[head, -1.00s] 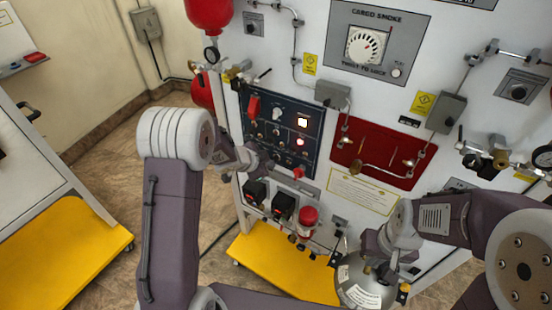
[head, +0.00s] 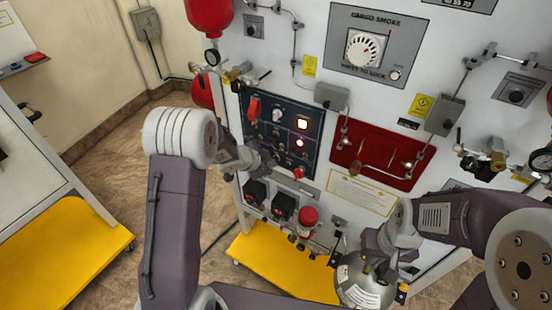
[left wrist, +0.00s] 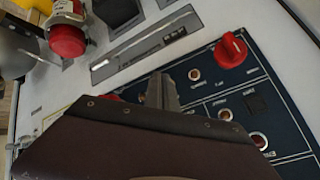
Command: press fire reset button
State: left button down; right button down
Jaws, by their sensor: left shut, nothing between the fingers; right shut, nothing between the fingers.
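The labels are too small to tell which is the fire reset button. My left gripper (head: 268,167) is shut and empty at the panel's lower left. In the left wrist view its fingers (left wrist: 161,88) lie over the panel edge, near a small round button (left wrist: 194,74) and the red knob (left wrist: 232,50); contact cannot be told. My right gripper (head: 370,266) is shut, low by a metal sphere (head: 360,290).
A red plate (head: 378,155) with pipe fittings is right of the panel. Black boxes (head: 284,206) and a red-capped fitting (head: 308,217) stick out below it. A yellow base shelf (head: 285,275) lies underneath. Floor is open at the left.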

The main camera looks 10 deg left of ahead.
pick_arm(q)
jog(key=shift+w+d+p, duration=0.15)
jog(key=shift+w+p, duration=0.2)
dwell(0.6)
jog(key=shift+s, duration=0.1)
jog(key=shift+s+a+b, duration=0.25)
jog(key=shift+s+b, duration=0.05)
jog(key=shift+s, duration=0.35)
jog(key=s, duration=0.1)
jog(key=s+a+b, duration=0.1)
jog(key=s, duration=0.2)
jog(key=shift+s+a+b, duration=0.3)
jog(key=shift+s+a, duration=0.05)
dwell(0.6)
